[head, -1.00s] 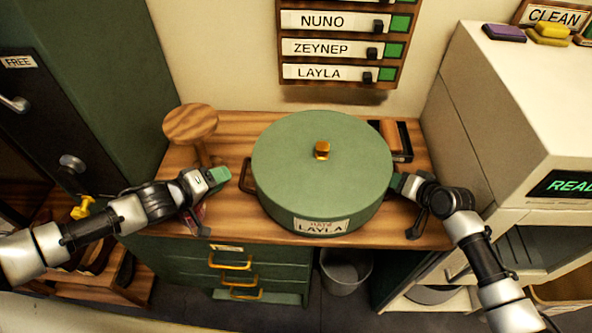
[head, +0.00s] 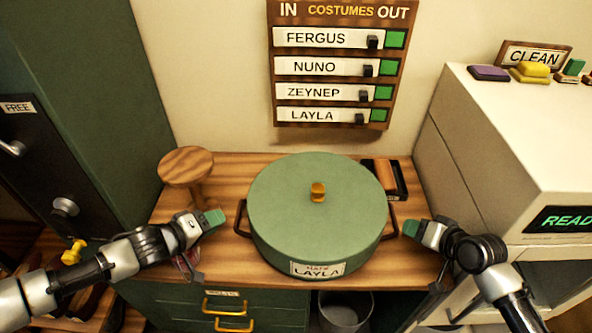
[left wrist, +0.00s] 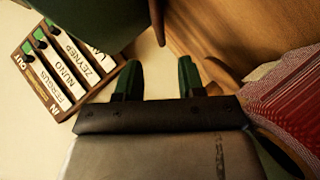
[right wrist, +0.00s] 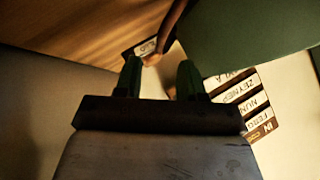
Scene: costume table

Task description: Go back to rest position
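My left gripper (head: 213,218) is to the left of a large green lidded pot (head: 300,240) labelled LAYLA, apart from its brown left handle (head: 242,218). In the left wrist view its two green-tipped fingers (left wrist: 158,80) stand apart with nothing between them. My right gripper (head: 411,228) is just right of the pot's right handle (head: 390,224), with a small gap. In the right wrist view its fingers (right wrist: 160,78) are also apart and empty. The pot stands on the wooden table, its lid with a gold knob (head: 318,191) on.
A round wooden stand (head: 186,166) is at the table's back left. A white machine (head: 520,140) stands at the right, a dark green cabinet (head: 100,90) at the left. The IN/OUT costume board (head: 340,137) hangs on the wall. A grey bin (head: 345,312) is below.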

